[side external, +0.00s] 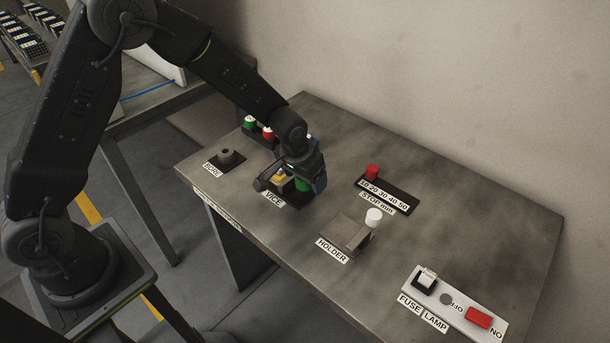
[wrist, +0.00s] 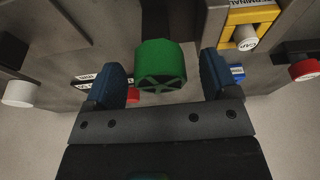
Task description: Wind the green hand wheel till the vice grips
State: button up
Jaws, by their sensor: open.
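The green hand wheel (wrist: 160,66) shows between the two blue fingers of my gripper (wrist: 161,72) in the wrist view, with a gap on each side. My gripper is open; I cannot tell how deep the wheel sits between the fingertips. In the side external view my gripper (side external: 307,184) is down at the vice (side external: 267,181), and a bit of the green wheel (side external: 302,185) shows beside a blue finger. The jaw contact is hidden.
A bore fixture (side external: 227,156) stands left of the vice. Green (side external: 250,122) and red (side external: 268,132) parts stand behind. The holder (side external: 346,233), a white knob (side external: 374,216), the red stop (side external: 372,172) and the fuse and lamp panel (side external: 456,303) are to the right. Bench between is clear.

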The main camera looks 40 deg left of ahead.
jog(key=n+y, duration=0.1)
jog(key=n, duration=0.2)
jog(key=shift+n, duration=0.4)
jog(key=shift+n, duration=0.8)
jog(key=shift+n+g+y, duration=0.3)
jog(key=shift+n+y, duration=0.1)
jog(key=shift+n, duration=0.6)
jog(key=n, duration=0.3)
jog(key=shift+n+g+y, duration=0.3)
jog(key=shift+g+y, duration=0.1)
